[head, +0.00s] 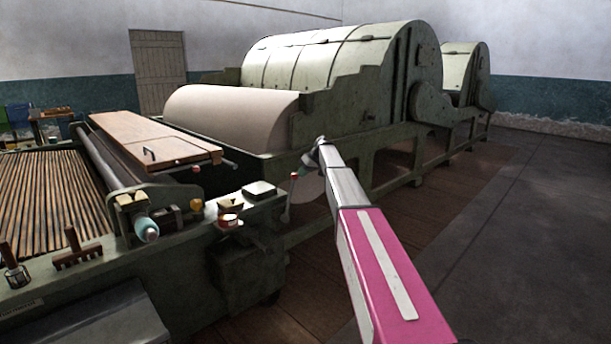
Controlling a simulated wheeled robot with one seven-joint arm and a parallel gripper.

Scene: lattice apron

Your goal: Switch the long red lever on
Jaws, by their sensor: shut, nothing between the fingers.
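A thin upright lever with a red knob (294,176) stands at the right end of the green machine's near side frame. It looks like the long red lever, but its shaft is small and dark here. My arm reaches in from the lower right, and my gripper (305,167) points down and left close to the red knob. The gripper is shut with nothing held. I cannot tell whether its fingertips touch the lever. The fingers are small and partly merge with the machine behind them.
A second small red knob (195,169) sits by the wooden board (150,140). A red-and-white cup-like part (229,216) and a flat box (259,190) lie on the frame top. Large green drums (345,65) stand behind. The floor at right (520,230) is clear.

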